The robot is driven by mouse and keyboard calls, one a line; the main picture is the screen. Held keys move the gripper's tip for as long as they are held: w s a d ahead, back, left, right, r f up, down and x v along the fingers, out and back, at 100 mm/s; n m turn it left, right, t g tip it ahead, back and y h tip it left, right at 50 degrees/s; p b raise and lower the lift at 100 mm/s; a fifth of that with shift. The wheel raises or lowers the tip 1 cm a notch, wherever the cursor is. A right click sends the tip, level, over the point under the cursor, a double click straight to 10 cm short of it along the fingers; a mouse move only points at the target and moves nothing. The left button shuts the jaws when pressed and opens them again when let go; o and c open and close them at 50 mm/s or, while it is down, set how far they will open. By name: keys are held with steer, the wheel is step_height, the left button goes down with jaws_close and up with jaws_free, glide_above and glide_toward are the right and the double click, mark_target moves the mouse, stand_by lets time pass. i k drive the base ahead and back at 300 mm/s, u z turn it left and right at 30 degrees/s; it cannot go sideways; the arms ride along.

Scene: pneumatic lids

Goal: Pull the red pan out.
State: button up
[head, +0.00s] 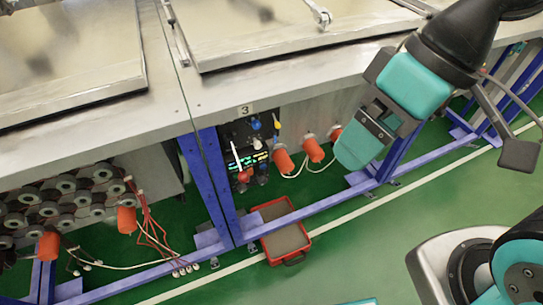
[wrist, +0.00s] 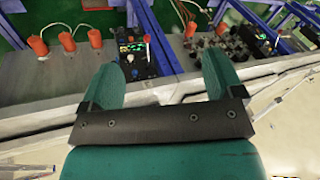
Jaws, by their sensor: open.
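The red pan (head: 285,240) is a shallow tray with a grey inside. It lies on the green floor in the head view, below the bench and partly behind the blue lower rail. A dark handle shows at its near edge. My gripper (head: 352,155) is high up and to the right of the pan in the head view, well apart from it. In the wrist view my gripper (wrist: 163,72) has its two teal fingers spread wide with nothing between them. I cannot make out the pan in the wrist view.
Blue posts (head: 206,185) and a long rail stand around the pan. A control panel (head: 248,150) with knobs and several orange cylinders (head: 283,161) sit above it. Red and white hoses hang at the left. Open green floor (head: 350,245) lies in front.

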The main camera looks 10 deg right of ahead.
mark_target(290, 242)
steer(key=u, duration=0.2)
steer(key=k, duration=0.95)
steer(key=z, duration=0.2)
